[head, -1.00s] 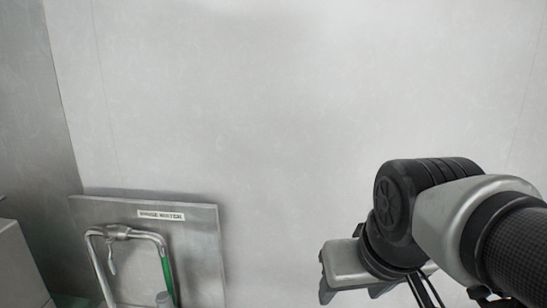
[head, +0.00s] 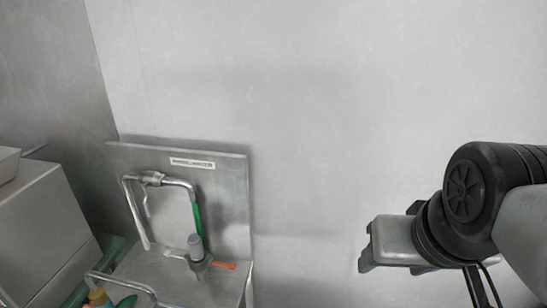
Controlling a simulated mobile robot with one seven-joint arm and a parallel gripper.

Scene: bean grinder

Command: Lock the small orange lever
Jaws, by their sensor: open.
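The small orange lever (head: 223,265) shows in the head view at the lower left. It sticks out to the right from the base of a grey upright fitting (head: 196,248) on the metal station. My gripper (head: 366,266) is at the lower right, well to the right of the lever and apart from it. Its jaws are open, with nothing seen between them; the fingers are partly hidden by the gripper body.
A metal back panel (head: 232,190) with a label stands behind a bent pipe frame (head: 127,200) with a green section. A grey box (head: 40,225) stands at the left. A curved metal handle (head: 122,282) is at the bottom. Bare wall lies between panel and gripper.

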